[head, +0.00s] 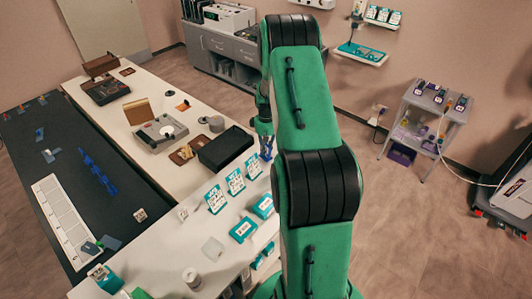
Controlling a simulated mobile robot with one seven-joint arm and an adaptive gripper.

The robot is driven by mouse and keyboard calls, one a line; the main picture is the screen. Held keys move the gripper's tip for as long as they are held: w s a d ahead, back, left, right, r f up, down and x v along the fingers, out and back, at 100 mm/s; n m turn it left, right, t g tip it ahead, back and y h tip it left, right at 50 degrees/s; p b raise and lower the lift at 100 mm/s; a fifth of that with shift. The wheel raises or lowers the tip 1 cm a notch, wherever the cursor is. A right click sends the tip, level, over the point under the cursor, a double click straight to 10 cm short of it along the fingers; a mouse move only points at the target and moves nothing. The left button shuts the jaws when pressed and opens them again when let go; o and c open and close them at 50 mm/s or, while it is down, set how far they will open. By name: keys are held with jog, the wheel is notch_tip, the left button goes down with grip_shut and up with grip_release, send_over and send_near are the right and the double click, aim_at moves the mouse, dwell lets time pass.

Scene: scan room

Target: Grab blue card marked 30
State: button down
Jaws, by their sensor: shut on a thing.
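My gripper (265,146) is small in the head view, at the end of my green arm above the white counter. It is shut, with a small blue thing (267,153) at its fingertips that looks like the blue card. The number on it is too small to read, and part of the gripper is hidden by my arm. The gripper is just right of a black box and close to the upright teal-edged cards (235,181) on the counter.
The white counter (180,182) carries a black open box (226,148), a grey device (160,133) and teal boxes (243,229). Left of it, a dark surface (75,130) holds blue pieces (97,172) and a white strip (62,215). A grey cart (424,118) stands right, with open floor before it.

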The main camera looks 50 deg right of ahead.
notch_tip(320, 180, up, 8)
jog(key=shift+r, duration=0.1)
dwell(0.9)
